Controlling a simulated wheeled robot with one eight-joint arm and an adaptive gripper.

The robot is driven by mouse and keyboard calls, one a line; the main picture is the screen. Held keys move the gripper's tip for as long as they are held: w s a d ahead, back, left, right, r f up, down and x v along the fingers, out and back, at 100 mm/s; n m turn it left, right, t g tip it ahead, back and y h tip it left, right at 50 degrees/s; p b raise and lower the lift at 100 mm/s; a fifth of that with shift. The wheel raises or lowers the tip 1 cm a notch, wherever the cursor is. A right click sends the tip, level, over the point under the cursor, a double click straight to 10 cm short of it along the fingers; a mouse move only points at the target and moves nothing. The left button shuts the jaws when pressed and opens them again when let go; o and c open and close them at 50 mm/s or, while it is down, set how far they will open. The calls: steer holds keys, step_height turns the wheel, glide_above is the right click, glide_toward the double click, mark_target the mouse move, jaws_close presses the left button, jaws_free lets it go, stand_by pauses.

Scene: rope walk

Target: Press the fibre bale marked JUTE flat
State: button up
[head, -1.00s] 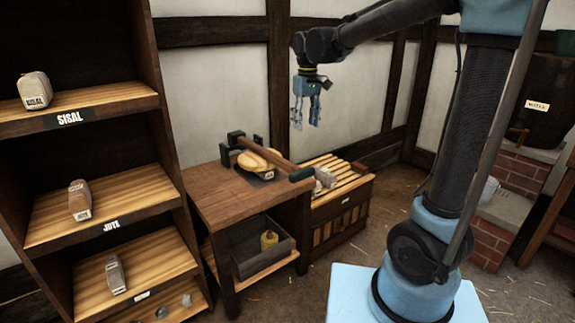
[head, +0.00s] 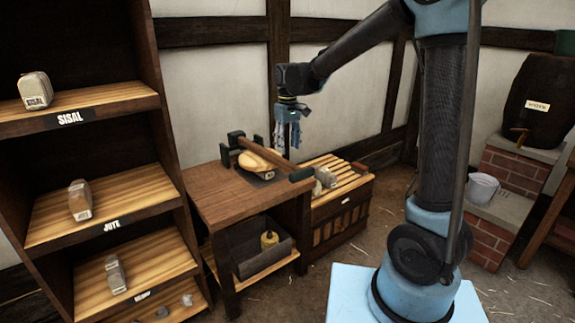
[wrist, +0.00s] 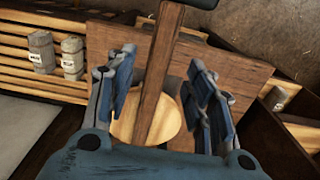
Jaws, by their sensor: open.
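The press is a dark wooden lever (head: 268,157) over a round pale wooden plate (head: 257,161) on a bench (head: 215,188). The lever has a dark handle (head: 301,174). My gripper (head: 287,148) is open, pointing down above the lever. In the wrist view the lever (wrist: 158,85) runs between my open fingers (wrist: 160,100), with the plate (wrist: 165,122) below it.
A bale marked SISAL (head: 36,91) is on the upper shelf and another bale (head: 115,274) lower down. Several small bales (head: 325,177) stand on a slatted crate (head: 340,197) right of the bench. A grey box (head: 262,247) sits under the bench. A barrel (head: 540,95) stands at right.

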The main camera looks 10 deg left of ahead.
mark_target(288, 163)
step_height(288, 163, down, 8)
steer(key=shift+f, duration=0.1)
stand_by(0.4)
jaws_close()
